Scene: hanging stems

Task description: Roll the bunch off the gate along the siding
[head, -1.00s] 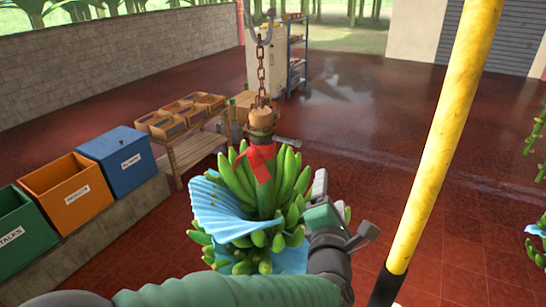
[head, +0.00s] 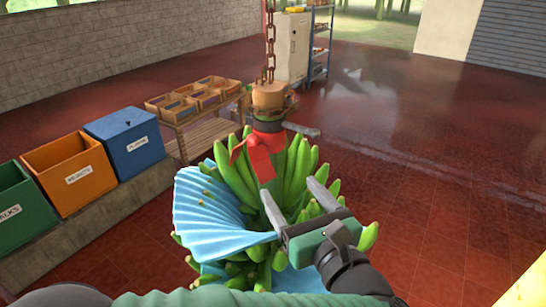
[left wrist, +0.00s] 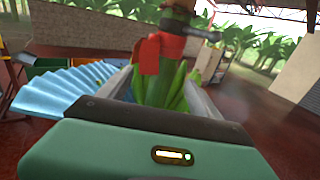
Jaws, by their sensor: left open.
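The bunch of green bananas (head: 240,180) hangs upright by its stem from a rusty chain (head: 271,45) in the head view. A red ribbon (head: 262,155) is tied near its top, and blue padding sheets (head: 205,215) stick out of it. My left gripper (head: 295,200) is open at the bunch's right front, fingers pointing at the fruit; whether they touch it I cannot tell. In the left wrist view the red ribbon (left wrist: 150,55) and green bananas (left wrist: 165,88) show between the open fingers. A grey metal bar (head: 300,130) sticks out beside the stem top. The gate cannot be made out.
Green, orange (head: 70,175) and blue (head: 125,140) bins stand on a low wall at left. A wooden bench with crates (head: 195,100) is behind them. A cabinet (head: 291,48) and shelf stand at the back. Red floor at right is open.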

